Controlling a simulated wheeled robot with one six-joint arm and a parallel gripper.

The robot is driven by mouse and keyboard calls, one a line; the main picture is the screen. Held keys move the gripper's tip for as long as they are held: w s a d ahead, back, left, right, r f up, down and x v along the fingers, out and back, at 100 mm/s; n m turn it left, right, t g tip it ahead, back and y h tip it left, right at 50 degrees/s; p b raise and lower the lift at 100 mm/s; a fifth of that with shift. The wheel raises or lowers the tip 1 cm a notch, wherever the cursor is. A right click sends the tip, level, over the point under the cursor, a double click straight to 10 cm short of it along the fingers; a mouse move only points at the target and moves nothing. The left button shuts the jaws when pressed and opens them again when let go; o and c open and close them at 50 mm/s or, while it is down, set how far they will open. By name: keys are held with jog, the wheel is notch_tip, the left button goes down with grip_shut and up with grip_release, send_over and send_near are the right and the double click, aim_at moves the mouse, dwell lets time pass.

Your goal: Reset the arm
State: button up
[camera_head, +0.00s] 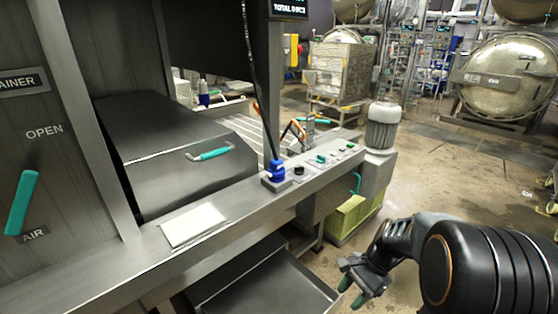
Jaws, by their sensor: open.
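My gripper (354,281) is at the lower right of the head view, at the end of my black arm. It points left and down, with its jaws apart and nothing between them. It hangs over the wet floor, to the right of the steel machine (200,245) and apart from it.
The machine's ledge carries a blue connector (275,171) with a black cable and several buttons (321,159). A teal-handled hood (180,150) lies behind. A grey motor (383,126) and a yellow-green crate (348,215) stand near its end. Open floor (450,170) lies right.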

jog(key=s+a+r+n+t+h+p, duration=0.1)
jog(key=r+n+p, duration=0.5)
jog(key=r, duration=0.6)
jog(key=s+a+r+n+t+h+p, duration=0.1)
jog(key=s+r+n+t+h+p, duration=0.3)
jog(key=r, duration=0.9)
jog(key=n+t+p, duration=0.1)
jog(key=n+p, duration=0.1)
jog(key=shift+s+n+h, duration=0.3)
jog(key=shift+h, duration=0.1)
jog(key=shift+d+r, duration=0.1)
jog(key=shift+d, duration=0.05)
